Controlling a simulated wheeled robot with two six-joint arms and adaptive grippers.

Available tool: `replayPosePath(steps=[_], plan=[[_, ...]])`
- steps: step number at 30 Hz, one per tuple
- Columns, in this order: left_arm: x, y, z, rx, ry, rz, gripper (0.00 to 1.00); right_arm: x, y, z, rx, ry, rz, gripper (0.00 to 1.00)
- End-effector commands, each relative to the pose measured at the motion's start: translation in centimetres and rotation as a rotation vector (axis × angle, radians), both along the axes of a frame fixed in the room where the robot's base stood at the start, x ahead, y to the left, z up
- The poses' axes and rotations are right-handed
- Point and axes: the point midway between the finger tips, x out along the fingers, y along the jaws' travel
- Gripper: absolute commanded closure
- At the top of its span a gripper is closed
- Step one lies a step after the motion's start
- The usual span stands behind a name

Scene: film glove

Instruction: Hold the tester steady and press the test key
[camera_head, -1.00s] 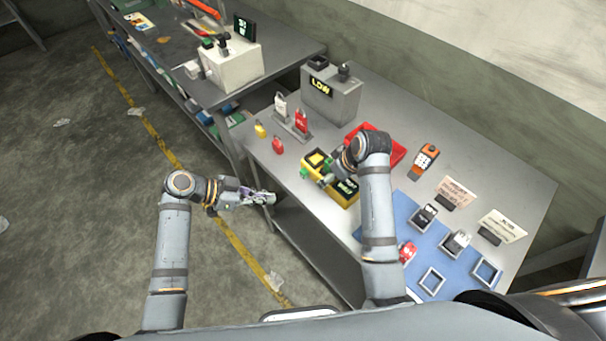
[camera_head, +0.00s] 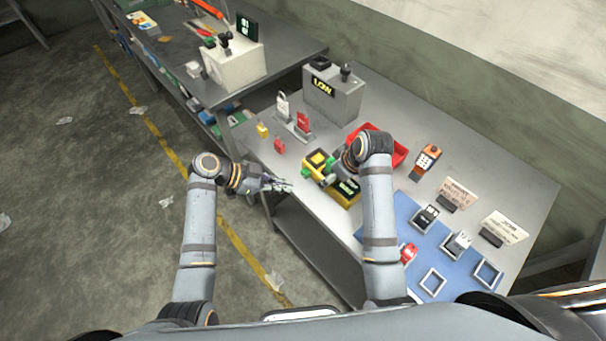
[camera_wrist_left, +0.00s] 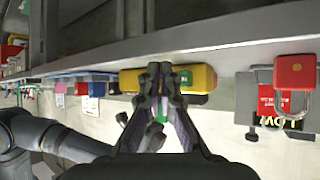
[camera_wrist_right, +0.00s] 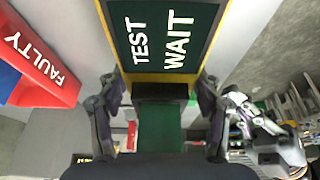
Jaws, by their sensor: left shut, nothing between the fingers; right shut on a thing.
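The yellow and black tester (camera_head: 347,192) stands near the left edge of the workbench. In the right wrist view its dark screen (camera_wrist_right: 165,38) reads "TEST" and "WAIT". My right gripper (camera_wrist_right: 160,100) is shut on the tester, with a finger on each side of a dark block with a green face. My left gripper (camera_head: 289,187) is shut and empty, beside the tester's bench-edge side. In the left wrist view its closed fingertips (camera_wrist_left: 160,72) overlap the tester's yellow side (camera_wrist_left: 200,80), just left of a green patch (camera_wrist_left: 186,78). I cannot tell if they touch.
A red bin (camera_head: 395,152) labelled "FAULTY" stands behind the tester. A grey box (camera_head: 335,95), padlocks (camera_head: 303,122) and an orange handheld device (camera_head: 427,160) are also on the bench. A blue mat (camera_head: 405,210) lies at the front right.

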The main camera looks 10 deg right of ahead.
Motion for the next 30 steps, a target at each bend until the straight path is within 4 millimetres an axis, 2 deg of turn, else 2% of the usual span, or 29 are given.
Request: replayPosePath(steps=[3, 9, 30], plan=[[0.8, -1.1, 0.0, -0.002, 0.000, 0.001, 1.00, 0.0, 0.0, 0.0, 0.000, -0.001, 0.000, 0.88], [1.5, -2.1, 0.0, -0.001, 0.000, 0.000, 1.00, 0.0, 0.0, 0.0, 0.000, -0.001, 0.000, 0.88], [1.5, -2.1, 0.0, 0.001, 0.001, 0.001, 1.00, 0.0, 0.0, 0.0, 0.000, -0.001, 0.000, 0.88]])
